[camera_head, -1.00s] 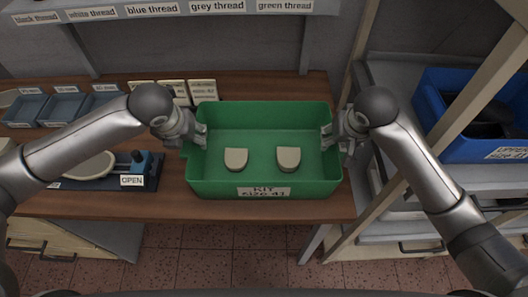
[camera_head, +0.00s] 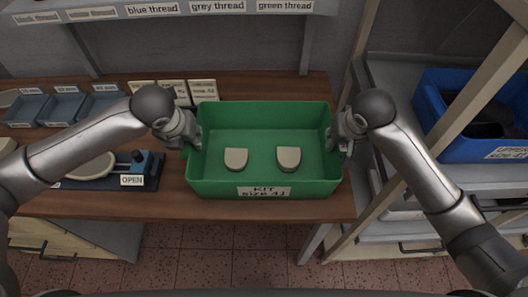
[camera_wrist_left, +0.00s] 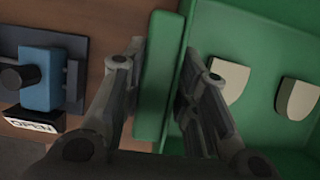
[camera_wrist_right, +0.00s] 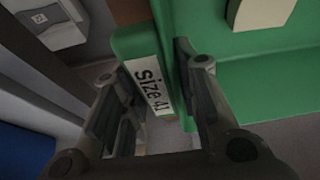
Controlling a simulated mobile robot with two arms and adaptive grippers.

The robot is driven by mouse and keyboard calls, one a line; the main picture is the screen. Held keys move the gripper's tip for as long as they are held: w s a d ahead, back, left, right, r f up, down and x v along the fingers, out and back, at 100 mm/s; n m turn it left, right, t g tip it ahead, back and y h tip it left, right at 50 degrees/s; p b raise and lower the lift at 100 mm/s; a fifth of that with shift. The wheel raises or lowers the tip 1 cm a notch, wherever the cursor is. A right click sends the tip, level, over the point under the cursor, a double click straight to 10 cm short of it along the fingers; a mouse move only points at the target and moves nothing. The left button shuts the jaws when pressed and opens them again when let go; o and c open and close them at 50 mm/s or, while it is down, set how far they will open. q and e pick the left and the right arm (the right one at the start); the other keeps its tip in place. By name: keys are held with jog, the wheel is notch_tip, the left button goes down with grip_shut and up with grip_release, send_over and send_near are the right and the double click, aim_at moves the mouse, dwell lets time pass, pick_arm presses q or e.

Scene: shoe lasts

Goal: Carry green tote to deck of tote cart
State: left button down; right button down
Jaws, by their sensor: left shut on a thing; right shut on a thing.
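The green tote (camera_head: 215,180) sits at the bench's front edge with a "KIT size 41" label facing me. Two pale, rounded shoe-last pieces (camera_head: 236,159) lie inside it, apart from each other. My left gripper (camera_head: 195,138) is shut on the tote's left wall; the left wrist view shows the green rim (camera_wrist_left: 157,75) between its fingers. My right gripper (camera_head: 335,140) is shut on the tote's right wall; the right wrist view shows the rim and a "size 41" label (camera_wrist_right: 148,85) between its fingers. I cannot tell whether the tote touches the bench. I cannot identify the tote cart in these views.
The wooden bench (camera_head: 240,208) holds small grey-blue bins (camera_head: 62,108), label cards (camera_head: 172,93) and a fixture marked OPEN (camera_head: 132,180) left of the tote. A shelf frame with a blue tote (camera_head: 470,150) stands at right. A thread shelf (camera_head: 200,20) runs behind.

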pick_arm(q)
jog(key=shift+r, duration=0.15)
pick_arm(e)
jog(key=shift+r, duration=0.15)
